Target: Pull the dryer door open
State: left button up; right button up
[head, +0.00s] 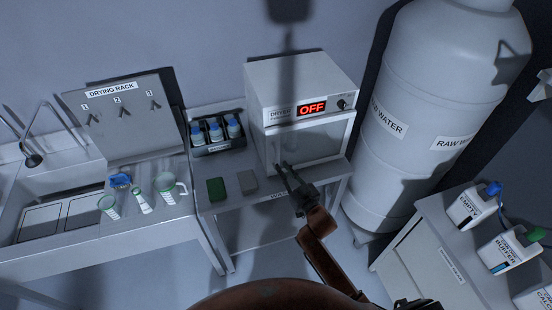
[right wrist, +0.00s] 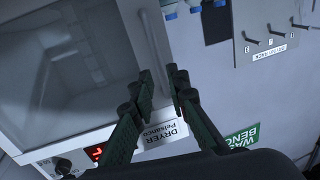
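The dryer (head: 284,94) is a white box on a bench, with a red OFF display and a knob above its glass-fronted door (head: 318,140). The door looks shut. In the right wrist view, the door (right wrist: 75,70) fills the left side, and a pale upright handle bar (right wrist: 153,40) runs along its edge. My right gripper (head: 283,168) is at the lower left of the door. Its fingers (right wrist: 161,82) are apart, with the handle's near end at or just beyond the gap. Whether they touch it I cannot tell. My left gripper is not in view.
A rack of blue-capped bottles (head: 217,135) stands left of the dryer. Green (head: 216,189) and grey (head: 248,182) blocks lie on the bench. A large water tank (head: 400,165) stands close on the right. The drying rack (head: 120,120) and glassware are farther left.

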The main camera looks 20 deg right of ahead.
aim_at(276, 159)
jog(key=x, duration=0.6)
jog(key=shift+f, duration=0.1)
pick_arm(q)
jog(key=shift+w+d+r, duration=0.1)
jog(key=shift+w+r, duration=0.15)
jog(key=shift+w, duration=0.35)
pick_arm(e)
jog(key=shift+c, duration=0.2)
grip_shut()
pick_arm(q)
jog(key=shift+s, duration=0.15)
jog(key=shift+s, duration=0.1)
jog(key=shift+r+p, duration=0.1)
jog(key=shift+p, duration=0.2)
pick_arm(e)
jog(key=shift+s, duration=0.15)
